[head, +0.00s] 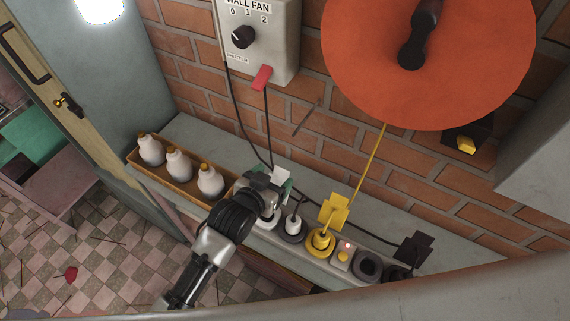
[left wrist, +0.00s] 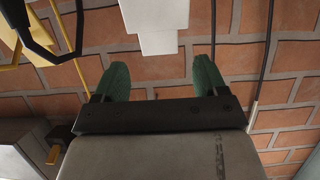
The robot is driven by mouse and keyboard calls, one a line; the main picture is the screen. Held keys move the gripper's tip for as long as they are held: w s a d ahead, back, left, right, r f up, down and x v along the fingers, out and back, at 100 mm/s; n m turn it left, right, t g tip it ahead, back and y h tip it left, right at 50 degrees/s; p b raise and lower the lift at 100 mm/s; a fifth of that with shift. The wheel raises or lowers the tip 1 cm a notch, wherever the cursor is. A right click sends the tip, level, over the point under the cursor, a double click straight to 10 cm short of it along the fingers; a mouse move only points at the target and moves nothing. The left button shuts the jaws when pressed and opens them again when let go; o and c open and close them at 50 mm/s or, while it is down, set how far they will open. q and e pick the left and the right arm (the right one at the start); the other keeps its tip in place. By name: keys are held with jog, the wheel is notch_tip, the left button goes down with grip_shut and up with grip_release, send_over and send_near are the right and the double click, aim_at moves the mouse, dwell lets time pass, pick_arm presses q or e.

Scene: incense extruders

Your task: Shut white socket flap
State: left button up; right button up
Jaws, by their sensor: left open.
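The white socket flap (head: 281,176) stands raised behind the white socket (head: 268,222) in the strip of sockets, which my gripper partly covers. In the left wrist view the white flap (left wrist: 155,22) is centred ahead of the fingers. My left gripper (head: 283,188) is over the white socket, close to the flap. In the left wrist view its two green fingertips (left wrist: 162,72) are apart, with nothing between them. The flap's lower edge is just beyond the tips; I cannot tell whether they touch it. My right gripper is not in view.
A yellow flap (head: 335,211) and a black flap (head: 413,248) stand raised to the right, by the yellow socket (head: 320,241) and black socket. A wooden tray (head: 181,184) of white bottles is left of my gripper. Cables hang from the wall box (head: 262,35) behind.

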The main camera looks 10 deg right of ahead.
aim_at(282, 170)
pick_arm(q)
jog(key=x, duration=0.6)
jog(key=shift+w+d+f, duration=0.2)
jog(key=shift+w, duration=0.05)
